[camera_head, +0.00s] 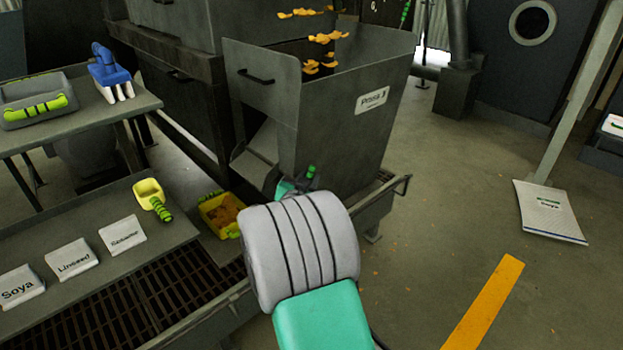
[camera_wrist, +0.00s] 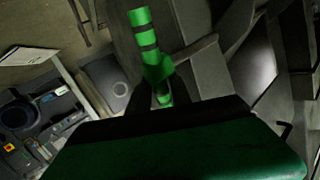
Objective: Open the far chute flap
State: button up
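A grey sheet-metal chute (camera_head: 257,152) slopes out of the lower left side of the hopper labelled Press 3 (camera_head: 345,120). My gripper (camera_head: 297,186) is beside the hopper's lower front, partly hidden behind my grey wrist. A green handle (camera_head: 311,172) with dark bands shows right at it. In the wrist view the green handle (camera_wrist: 145,40) stands just beyond my gripper (camera_wrist: 162,100), its lower end around the fingertips. The fingers are dark and mostly hidden, so I cannot tell whether they grip it. The flap's own plate and its position are not clear.
A yellow bin (camera_head: 207,218) with orange-brown meal is left of my wrist. A yellow scoop (camera_head: 150,195) and label cards for Soya, Linseed and Sesame lie on the lower shelf (camera_head: 60,240).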

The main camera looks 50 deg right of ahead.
jog(key=shift+o, duration=1.4)
jog(key=p+v, duration=0.1)
jog(key=v, duration=0.6)
jog(key=shift+s+a+p, duration=0.15)
jog(key=shift+a+p, duration=0.15)
jog(key=shift+a, duration=0.1)
